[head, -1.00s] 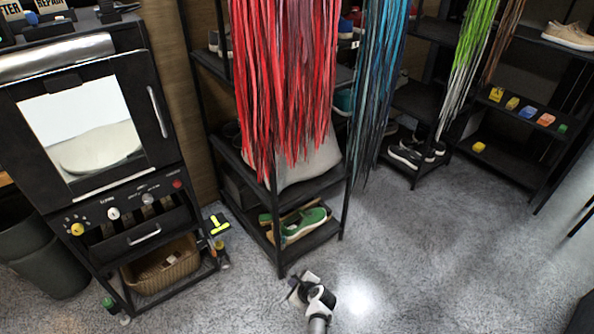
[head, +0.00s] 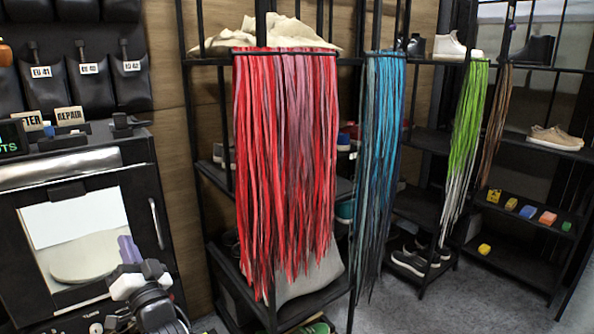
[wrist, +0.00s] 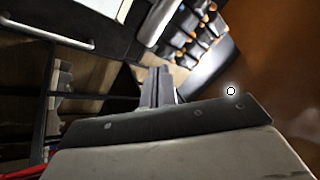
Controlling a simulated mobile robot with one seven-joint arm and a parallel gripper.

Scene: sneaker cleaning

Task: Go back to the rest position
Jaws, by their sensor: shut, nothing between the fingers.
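My gripper (head: 128,248) is raised at the lower left of the head view, in front of the black machine's pale window. Its fingers point up and look closed together, with nothing held. In the wrist view the grey fingers (wrist: 157,88) stand side by side, shut and empty. The task names no object.
The black machine (head: 157,222) is behind my gripper. Red laces (head: 285,160) and blue laces (head: 380,140) hang on the black shelves to the right. Green laces (head: 470,130) hang farther right. Bare grey floor (head: 470,305) shows at the lower right.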

